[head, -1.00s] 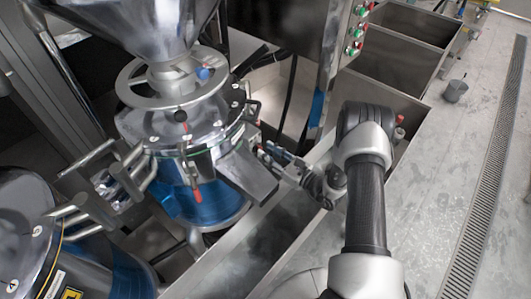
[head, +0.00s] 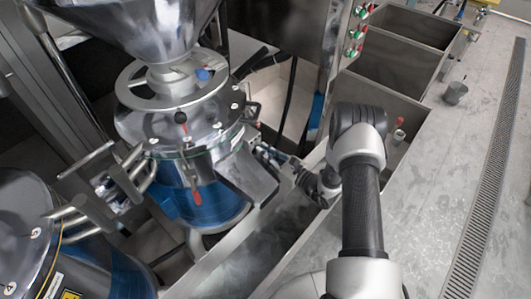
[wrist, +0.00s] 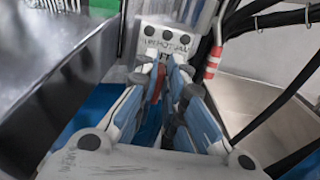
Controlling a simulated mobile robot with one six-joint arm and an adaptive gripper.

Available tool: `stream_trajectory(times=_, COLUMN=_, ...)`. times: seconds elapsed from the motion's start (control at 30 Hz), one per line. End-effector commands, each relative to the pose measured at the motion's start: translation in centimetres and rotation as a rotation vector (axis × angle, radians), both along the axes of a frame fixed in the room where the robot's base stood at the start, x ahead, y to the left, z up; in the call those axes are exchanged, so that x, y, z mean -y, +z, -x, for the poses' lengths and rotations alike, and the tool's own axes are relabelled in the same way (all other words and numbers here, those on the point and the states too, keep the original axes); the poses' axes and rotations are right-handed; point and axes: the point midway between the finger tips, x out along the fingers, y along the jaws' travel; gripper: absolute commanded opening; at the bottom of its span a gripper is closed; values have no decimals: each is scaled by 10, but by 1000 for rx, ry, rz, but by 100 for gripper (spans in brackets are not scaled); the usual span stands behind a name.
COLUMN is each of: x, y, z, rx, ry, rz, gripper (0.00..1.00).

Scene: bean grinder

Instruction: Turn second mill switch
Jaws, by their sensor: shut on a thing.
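The mill (head: 195,130) is a round steel machine with a handwheel and a blue lower body, left of centre in the head view. My gripper (head: 262,153) is at its right side, beside the steel chute. In the wrist view, the fingers of my gripper (wrist: 167,62) are closed around a narrow red part (wrist: 156,86), which looks like the switch handle. Most of this part is hidden by the fingers. In the head view, the chute and my wrist hide the held part.
A steel chute (head: 248,174) juts out close to my gripper. A red-and-white striped piece (wrist: 213,62) and black cables (wrist: 262,22) are close on the right in the wrist view. A control box with buttons (head: 352,40) stands behind.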

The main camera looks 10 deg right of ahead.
Motion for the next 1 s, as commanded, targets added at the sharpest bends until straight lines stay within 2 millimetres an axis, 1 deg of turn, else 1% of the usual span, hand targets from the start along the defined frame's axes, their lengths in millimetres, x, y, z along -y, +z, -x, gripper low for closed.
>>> stream_trajectory(times=0.47, x=1, y=0, z=0, rx=-25, ry=0, rz=-34, gripper=0)
stream_trajectory(times=0.67, x=2, y=-1, z=-1, rx=-91, ry=0, rz=-125, gripper=0)
stream_trajectory(times=1.0, x=6, y=-3, z=-4, rx=-272, ry=0, rz=-372, gripper=0)
